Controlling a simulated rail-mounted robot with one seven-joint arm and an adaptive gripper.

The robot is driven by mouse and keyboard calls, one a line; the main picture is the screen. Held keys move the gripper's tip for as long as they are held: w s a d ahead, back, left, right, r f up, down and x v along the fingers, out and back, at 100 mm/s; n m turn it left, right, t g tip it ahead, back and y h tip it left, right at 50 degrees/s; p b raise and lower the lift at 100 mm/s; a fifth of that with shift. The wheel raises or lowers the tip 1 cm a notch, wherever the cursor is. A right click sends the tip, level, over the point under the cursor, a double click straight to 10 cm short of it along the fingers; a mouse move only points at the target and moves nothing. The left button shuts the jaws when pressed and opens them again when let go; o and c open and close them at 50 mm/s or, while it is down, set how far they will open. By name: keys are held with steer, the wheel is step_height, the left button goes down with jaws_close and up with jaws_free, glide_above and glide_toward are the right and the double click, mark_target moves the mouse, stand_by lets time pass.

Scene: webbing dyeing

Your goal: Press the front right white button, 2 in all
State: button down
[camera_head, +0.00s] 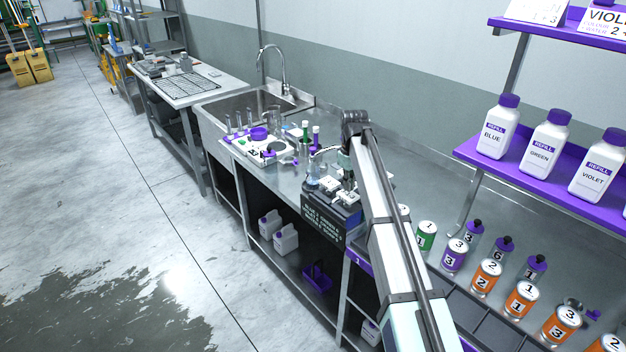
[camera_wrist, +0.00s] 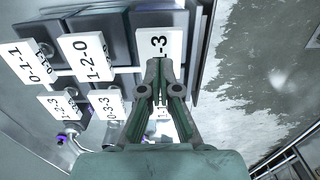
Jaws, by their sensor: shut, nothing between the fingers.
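The dark box (camera_head: 326,221) with white labelled plates stands on the metal counter, partly hidden by my arm. In the wrist view several white plates sit in two rows on dark blocks. One is marked 0-1-1 (camera_wrist: 28,62), one 1-2-0 (camera_wrist: 87,57), one 1-2-3 (camera_wrist: 63,105) and one 0-3-3 (camera_wrist: 114,104). Another plate is mostly hidden behind my fingers. My gripper (camera_wrist: 160,68) is shut and empty, over the box's floor-side edge. Whether it touches a button I cannot tell.
A white scale (camera_head: 262,152), tubes and bottles stand on the counter left of the box, near the sink (camera_head: 250,103). Numbered cans (camera_head: 488,278) stand to the right, below a purple shelf (camera_head: 530,160) with refill bottles. Open floor lies left.

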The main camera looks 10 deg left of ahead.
mark_target(348, 194)
steer(key=shift+f, duration=0.15)
steer(key=shift+f+b, duration=0.5)
steer(key=shift+f, duration=1.1)
steer(key=shift+r, duration=0.1)
steer(key=shift+r+p, duration=0.65)
steer(key=shift+r, duration=0.5)
steer(key=shift+f, duration=0.15)
steer(key=shift+f+b, duration=0.35)
steer(key=shift+f, duration=0.75)
steer(key=shift+r, duration=0.1)
steer(key=shift+r+p, duration=1)
steer(key=shift+r, duration=0.65)
